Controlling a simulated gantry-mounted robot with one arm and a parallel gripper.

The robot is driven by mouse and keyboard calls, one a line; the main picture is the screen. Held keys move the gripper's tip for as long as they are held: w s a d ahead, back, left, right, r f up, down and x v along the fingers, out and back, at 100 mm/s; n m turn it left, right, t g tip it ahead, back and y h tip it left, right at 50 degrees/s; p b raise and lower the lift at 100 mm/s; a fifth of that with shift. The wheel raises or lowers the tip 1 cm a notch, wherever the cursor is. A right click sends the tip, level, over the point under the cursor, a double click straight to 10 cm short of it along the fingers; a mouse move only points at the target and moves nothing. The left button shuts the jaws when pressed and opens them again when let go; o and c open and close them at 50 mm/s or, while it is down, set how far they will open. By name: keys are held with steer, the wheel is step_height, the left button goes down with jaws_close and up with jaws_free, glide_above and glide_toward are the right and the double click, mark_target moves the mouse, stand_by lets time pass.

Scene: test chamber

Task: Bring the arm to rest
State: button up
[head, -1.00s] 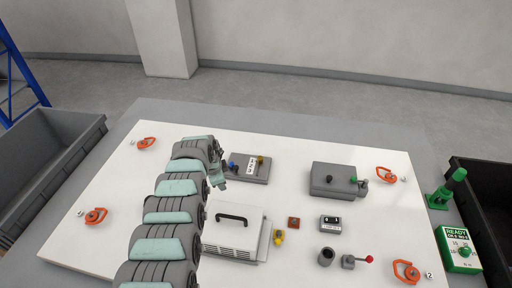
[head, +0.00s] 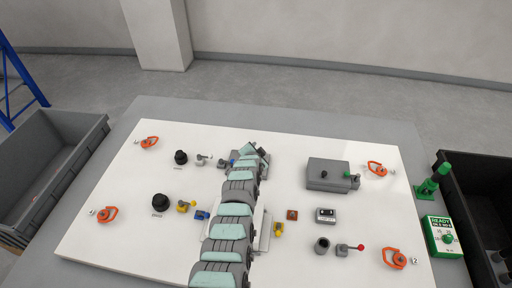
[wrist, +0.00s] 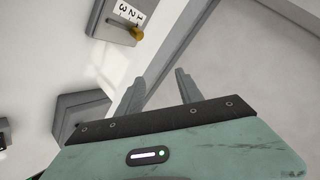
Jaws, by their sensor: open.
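My arm (head: 231,215) reaches up across the middle of the white board (head: 120,235), with its end bent near the board's far half. My gripper (wrist: 160,78) shows in the wrist view with its two fingers apart and nothing between them. Beyond the fingers there is pale, blurred surface. In the wrist view, a grey box with a 1-2-3 label and a yellow knob (wrist: 137,33) lies at the upper left, apart from the fingers. In the head view my arm hides most of that box and of the white box with the handle.
Black knobs (head: 160,201) and small yellow and blue parts sit left of the arm. A grey box (head: 328,174), a red-tipped lever (head: 361,247) and orange handles (head: 395,258) are at the right. Bins (head: 62,150) flank the table. The board's far edge is clear.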

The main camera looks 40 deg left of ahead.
steer(key=shift+w+d+r, duration=0.15)
steer(key=shift+d+r, duration=0.05)
steer(key=shift+r, duration=0.05)
stand_by(0.4)
